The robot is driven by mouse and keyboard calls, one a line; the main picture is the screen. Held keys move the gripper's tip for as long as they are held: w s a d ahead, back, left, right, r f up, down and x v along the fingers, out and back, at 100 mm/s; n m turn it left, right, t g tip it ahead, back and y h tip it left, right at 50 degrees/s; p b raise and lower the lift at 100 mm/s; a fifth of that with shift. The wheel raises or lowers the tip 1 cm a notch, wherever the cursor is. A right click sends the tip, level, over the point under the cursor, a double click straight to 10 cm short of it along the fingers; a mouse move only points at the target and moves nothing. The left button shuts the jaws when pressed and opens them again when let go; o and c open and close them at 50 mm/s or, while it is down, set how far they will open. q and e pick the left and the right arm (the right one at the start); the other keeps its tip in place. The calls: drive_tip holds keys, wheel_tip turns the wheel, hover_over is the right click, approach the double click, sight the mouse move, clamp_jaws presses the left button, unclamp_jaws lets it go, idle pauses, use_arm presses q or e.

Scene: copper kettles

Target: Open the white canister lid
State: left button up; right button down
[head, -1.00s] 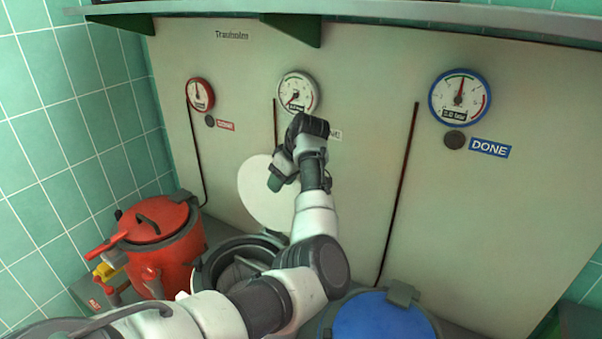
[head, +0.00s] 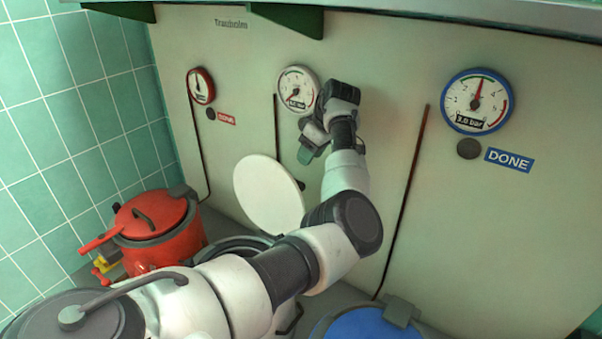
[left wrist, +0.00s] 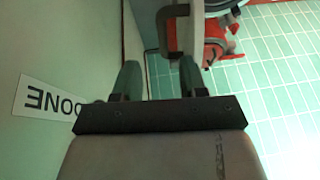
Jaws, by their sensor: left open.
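The white canister (head: 246,246) stands at the back wall, mostly hidden behind my left arm. Its round white lid (head: 268,194) stands open, tilted up steeply toward the wall with its pale face toward me. My left gripper (head: 304,155) is above and to the right of the lid, apart from it and near the wall. In the left wrist view its two green fingers (left wrist: 160,82) are spread with nothing between them. A dark handle-like piece beside a pale edge shows beyond them, probably the lid's. My right gripper is not in view.
A red canister (head: 160,250) with a closed lid stands at the left, and a blue lid (head: 365,325) at the bottom right. Gauges and DONE labels (head: 509,160) are on the wall. A shelf (head: 400,14) runs along the top.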

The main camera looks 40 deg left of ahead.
use_arm(q)
drive_tip(key=x, duration=0.1)
drive_tip(key=p+x, duration=0.1)
drive_tip(key=x, duration=0.2)
drive_tip(key=shift+s+a+f+p, duration=0.25)
drive_tip(key=shift+s+p, duration=0.1)
drive_tip(key=shift+s, duration=0.05)
drive_tip(key=x, duration=0.3)
drive_tip(key=shift+w+f+p, duration=0.2)
drive_tip(key=shift+f+p, duration=0.1)
drive_tip(key=shift+p, duration=0.1)
drive_tip(key=shift+s+a+f, duration=0.1)
drive_tip(key=shift+a+f, duration=0.05)
drive_tip(key=shift+f, duration=0.15)
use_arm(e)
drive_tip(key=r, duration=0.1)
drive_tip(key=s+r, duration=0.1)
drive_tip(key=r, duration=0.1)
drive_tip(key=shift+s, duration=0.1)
use_arm(q)
drive_tip(key=shift+c, duration=0.3)
clamp_jaws()
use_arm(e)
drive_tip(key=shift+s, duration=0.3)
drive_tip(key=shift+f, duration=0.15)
